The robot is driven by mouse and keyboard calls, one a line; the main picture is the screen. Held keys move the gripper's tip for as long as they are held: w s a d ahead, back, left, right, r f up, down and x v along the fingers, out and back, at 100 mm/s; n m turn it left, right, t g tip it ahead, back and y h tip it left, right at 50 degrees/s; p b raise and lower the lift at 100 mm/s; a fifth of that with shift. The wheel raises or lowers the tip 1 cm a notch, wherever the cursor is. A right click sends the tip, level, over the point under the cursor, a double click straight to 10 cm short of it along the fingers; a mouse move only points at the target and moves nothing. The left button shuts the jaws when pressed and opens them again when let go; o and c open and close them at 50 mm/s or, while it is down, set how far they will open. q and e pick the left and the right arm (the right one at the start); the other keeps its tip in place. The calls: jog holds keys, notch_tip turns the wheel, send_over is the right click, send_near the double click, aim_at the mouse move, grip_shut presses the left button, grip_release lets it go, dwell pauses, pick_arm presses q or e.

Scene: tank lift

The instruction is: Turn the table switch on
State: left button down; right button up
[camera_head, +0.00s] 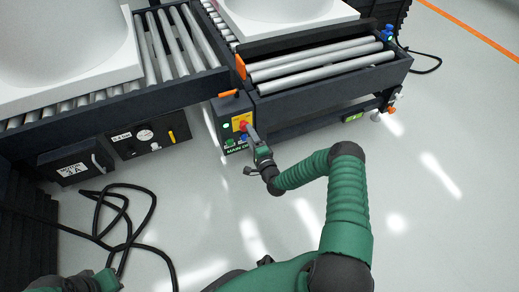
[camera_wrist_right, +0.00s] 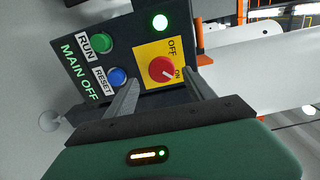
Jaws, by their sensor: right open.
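The table switch is a red rotary knob (camera_wrist_right: 162,69) on a yellow plate marked OFF and ON. It sits on a dark control box (camera_head: 229,122) at the conveyor corner. A pale mark on the knob lies towards its lower right, near ON; its exact setting is hard to read. My right gripper (camera_head: 252,139) is at the box front. In the wrist view its open fingers (camera_wrist_right: 162,75) stand on either side of the knob, with nothing clamped; contact is unclear. Part of my left arm shows at the bottom left of the head view, without its fingers.
A green RUN button (camera_wrist_right: 103,42), a blue RESET button (camera_wrist_right: 118,77) and a lit green lamp (camera_wrist_right: 160,21) share the panel. A roller table (camera_head: 330,90) stands at right, white tanks (camera_head: 130,60) above. A black cable (camera_head: 130,240) lies on the floor. Right floor is clear.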

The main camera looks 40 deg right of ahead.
jog(key=p+v, duration=0.4)
jog(key=v, duration=0.9)
jog(key=shift+s+d+f, duration=0.1)
jog(key=shift+s+d, duration=0.05)
